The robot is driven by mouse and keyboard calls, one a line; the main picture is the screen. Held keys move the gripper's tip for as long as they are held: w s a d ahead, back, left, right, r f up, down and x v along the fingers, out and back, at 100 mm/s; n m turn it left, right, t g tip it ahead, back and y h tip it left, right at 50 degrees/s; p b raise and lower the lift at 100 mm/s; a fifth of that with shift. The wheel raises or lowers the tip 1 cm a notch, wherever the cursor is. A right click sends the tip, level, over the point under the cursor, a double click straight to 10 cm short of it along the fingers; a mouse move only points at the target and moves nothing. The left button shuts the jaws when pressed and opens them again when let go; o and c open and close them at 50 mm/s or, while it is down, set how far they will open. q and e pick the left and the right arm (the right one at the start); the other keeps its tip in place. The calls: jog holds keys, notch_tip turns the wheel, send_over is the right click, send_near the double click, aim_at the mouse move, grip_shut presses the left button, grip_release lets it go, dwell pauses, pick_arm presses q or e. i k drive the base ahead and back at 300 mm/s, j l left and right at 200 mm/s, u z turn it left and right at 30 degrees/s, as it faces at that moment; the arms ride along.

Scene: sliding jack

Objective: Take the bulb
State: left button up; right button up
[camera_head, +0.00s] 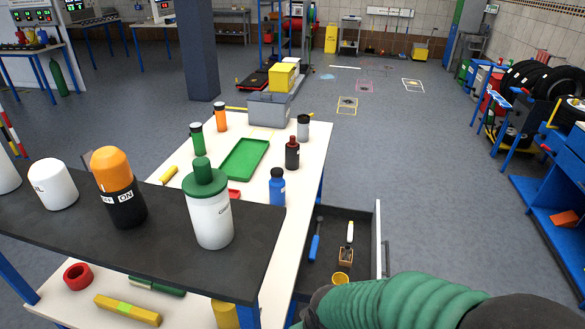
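I cannot clearly make out a bulb. An open dark drawer (325,261) under the right side of the table holds several small items. One is a blue-handled tool (315,240). Another is a small wooden-coloured block or box (346,256) with a slim white-and-yellow item (350,233) at it. A yellow round item (340,279) lies nearer, partly hidden by my arm. My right arm, with a green ribbed sleeve, crosses the bottom right in front of the drawer; its gripper fingers do not show. My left gripper is not in view.
A dark raised shelf (262,226) carries several large bottles, including a white one with a green cap (210,215). The white table (268,185) behind holds a green tray (243,158), small bottles and a grey box (269,110). The floor right of the drawer is clear.

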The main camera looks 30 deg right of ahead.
aim_at(346, 249)
jog(key=l+z, duration=0.4)
jog(key=l, duration=0.5)
jog(key=l+z, duration=0.4)
jog(key=l, duration=0.5)
jog(key=k, duration=0.65)
